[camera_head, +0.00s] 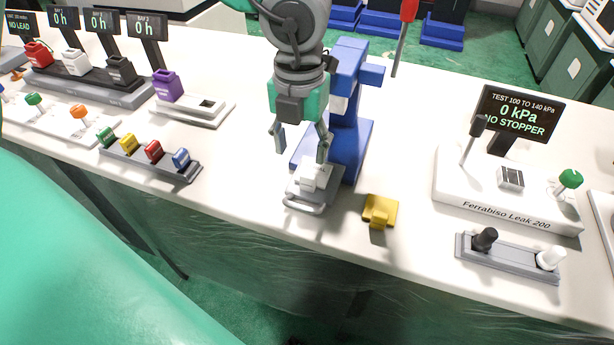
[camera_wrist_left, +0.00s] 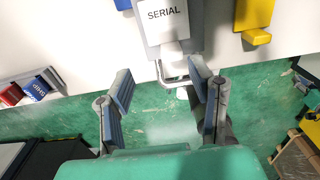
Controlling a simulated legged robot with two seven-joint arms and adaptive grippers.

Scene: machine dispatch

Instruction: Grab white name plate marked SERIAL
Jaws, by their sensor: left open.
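The white name plate marked SERIAL (camera_wrist_left: 164,22) lies on a small grey holder (camera_wrist_left: 194,42) with a bar handle at its front. In the head view the plate (camera_head: 310,180) shows as a small white piece on the grey holder (camera_head: 303,199), at the foot of a blue press-like stand (camera_head: 352,128). My left gripper (camera_head: 302,146) hangs just above the plate, fingers spread and empty. In the left wrist view the fingers (camera_wrist_left: 160,76) are apart, with the plate beyond their tips and no contact visible. My right gripper is not in view.
A yellow block (camera_head: 379,211) sits right of the holder, near the table's front edge. A leak tester (camera_head: 508,200) and a rack with black and white stoppers (camera_head: 510,259) stand further right.

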